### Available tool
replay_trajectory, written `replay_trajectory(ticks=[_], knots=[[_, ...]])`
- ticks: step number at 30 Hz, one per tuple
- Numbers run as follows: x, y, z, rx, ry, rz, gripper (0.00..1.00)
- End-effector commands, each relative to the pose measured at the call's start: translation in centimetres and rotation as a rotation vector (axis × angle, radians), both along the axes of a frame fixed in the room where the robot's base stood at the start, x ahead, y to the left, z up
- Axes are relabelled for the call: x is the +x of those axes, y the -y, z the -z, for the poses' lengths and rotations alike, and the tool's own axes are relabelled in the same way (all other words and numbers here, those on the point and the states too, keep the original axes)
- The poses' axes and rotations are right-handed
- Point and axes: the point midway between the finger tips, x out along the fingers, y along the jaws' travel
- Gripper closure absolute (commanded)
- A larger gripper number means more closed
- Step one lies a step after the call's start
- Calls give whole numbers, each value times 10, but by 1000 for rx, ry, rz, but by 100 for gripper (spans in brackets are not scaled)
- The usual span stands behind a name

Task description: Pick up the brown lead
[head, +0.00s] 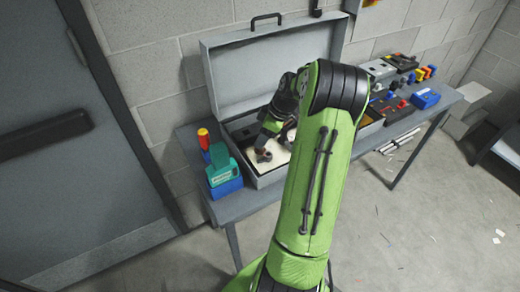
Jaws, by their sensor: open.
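A small dark brown coiled shape (263,155), which looks like the brown lead, lies on a pale surface inside the open grey case on the bench. My gripper (266,141) reaches down into the case, just above and close beside this shape. Its jaws are open. I cannot tell whether they touch the brown shape. My green arm comes up from the bottom of the picture and hides the right part of the case's inside.
The grey case (247,57) has its lid raised against the block wall. A green and blue tool (222,170) and a red-yellow cylinder (204,139) stand left of it. Several tools and boxes crowd the bench (428,112) on the right. A grey door (62,150) is at far left.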

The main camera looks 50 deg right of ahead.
Motion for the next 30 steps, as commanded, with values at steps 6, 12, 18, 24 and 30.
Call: replay_trajectory(ticks=[6, 12, 18, 24, 30], knots=[[14, -7, 37, 3, -1, -2, 46], [15, -8, 41, 1, -1, -2, 46], [15, -8, 41, 2, -1, -1, 67], [15, -8, 40, 0, 0, -1, 95], [15, -8, 38, 0, 0, -1, 95]])
